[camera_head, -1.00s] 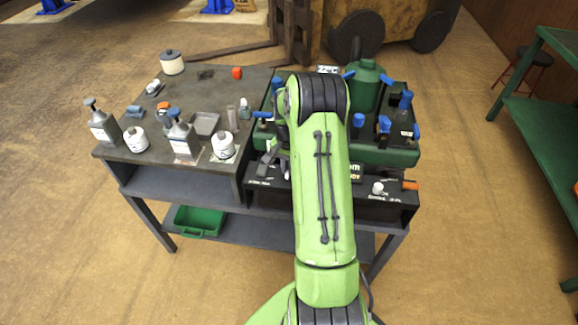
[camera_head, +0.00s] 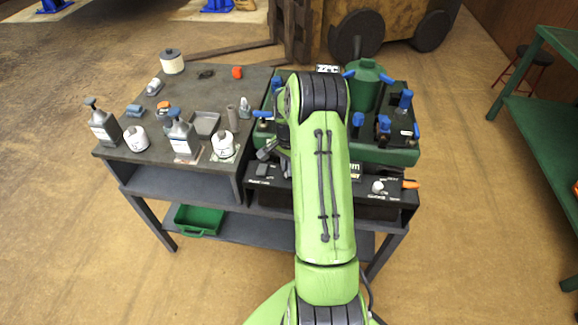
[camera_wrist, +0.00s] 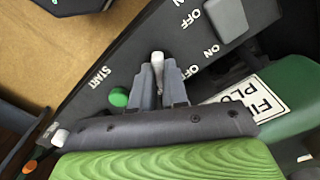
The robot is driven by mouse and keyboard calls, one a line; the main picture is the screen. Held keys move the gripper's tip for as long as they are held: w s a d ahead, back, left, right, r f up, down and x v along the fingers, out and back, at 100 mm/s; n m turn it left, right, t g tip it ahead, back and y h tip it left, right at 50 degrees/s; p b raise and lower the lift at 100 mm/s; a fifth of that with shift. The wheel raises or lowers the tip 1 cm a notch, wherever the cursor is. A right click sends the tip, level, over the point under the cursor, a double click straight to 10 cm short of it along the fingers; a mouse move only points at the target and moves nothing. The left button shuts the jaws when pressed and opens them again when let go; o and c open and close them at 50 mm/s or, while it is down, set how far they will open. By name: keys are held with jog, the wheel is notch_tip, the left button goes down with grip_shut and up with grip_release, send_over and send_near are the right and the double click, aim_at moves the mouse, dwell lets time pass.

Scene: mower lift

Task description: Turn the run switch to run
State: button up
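In the wrist view, a black control panel (camera_wrist: 112,72) carries a small toggle lever (camera_wrist: 157,62) with a white tip. No RUN wording is readable, so I cannot confirm this is the run switch. My gripper (camera_wrist: 159,84) has its two grey fingers on either side of the lever. I cannot tell whether they press on it. In the head view my arm hides the gripper's tips and the middle of the panel (camera_head: 345,198).
A green button (camera_wrist: 118,97) by the START label, a white knob (camera_wrist: 60,138) and an orange-ended part (camera_wrist: 29,167) lie to the left. A grey rocker switch (camera_wrist: 226,16) is at upper right. A green machine cover (camera_head: 375,152) rises behind the panel.

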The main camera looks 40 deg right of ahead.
jog(key=o, duration=0.5)
jog(key=shift+c, duration=0.2)
notch_tip(320, 180, up, 16)
jog(key=p, duration=0.4)
